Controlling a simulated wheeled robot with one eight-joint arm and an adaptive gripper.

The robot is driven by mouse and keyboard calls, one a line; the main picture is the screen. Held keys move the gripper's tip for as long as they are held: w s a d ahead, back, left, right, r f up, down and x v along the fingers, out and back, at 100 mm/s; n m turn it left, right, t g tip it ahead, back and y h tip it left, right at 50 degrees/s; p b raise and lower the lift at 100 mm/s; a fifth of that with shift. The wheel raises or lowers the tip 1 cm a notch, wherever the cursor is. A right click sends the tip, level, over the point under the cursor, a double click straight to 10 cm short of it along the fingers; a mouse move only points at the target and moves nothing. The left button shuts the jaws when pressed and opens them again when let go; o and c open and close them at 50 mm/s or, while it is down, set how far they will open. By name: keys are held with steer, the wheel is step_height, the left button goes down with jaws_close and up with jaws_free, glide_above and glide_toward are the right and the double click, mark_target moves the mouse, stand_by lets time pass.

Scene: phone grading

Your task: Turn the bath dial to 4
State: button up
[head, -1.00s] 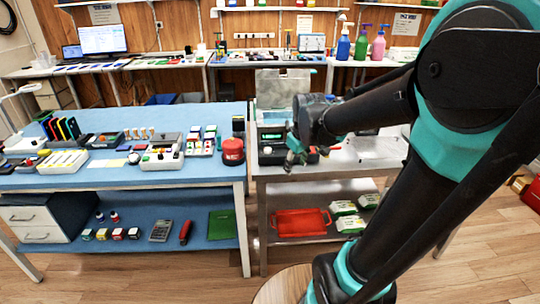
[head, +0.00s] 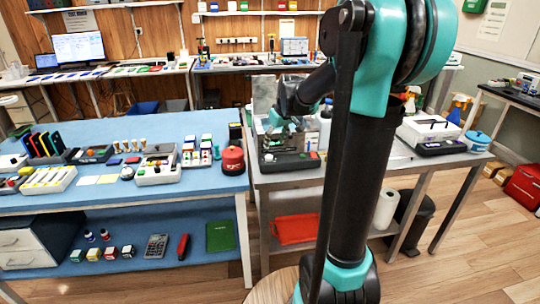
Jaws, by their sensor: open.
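My gripper (head: 278,122) has teal fingers and is open, with nothing seen in it. It is over the left part of the grey metal table, just behind and above a dark control panel (head: 290,162) with a small green and a small red spot. A white boxy unit (head: 430,130) with a dark front panel (head: 440,147) stands on the right part of that table. I cannot tell which unit is the bath. The dial and its numbers are too small to read. My arm hides the middle of the table.
A blue workbench (head: 215,184) on the left holds trays, phones and a red round container (head: 232,160). Spray bottles (head: 457,108) and a blue lidded pot (head: 477,140) stand at the right end of the metal table. A red tray (head: 293,229) lies on its lower shelf.

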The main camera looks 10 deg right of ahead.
mark_target(270, 157)
steer(key=x, duration=0.9)
jaws_close()
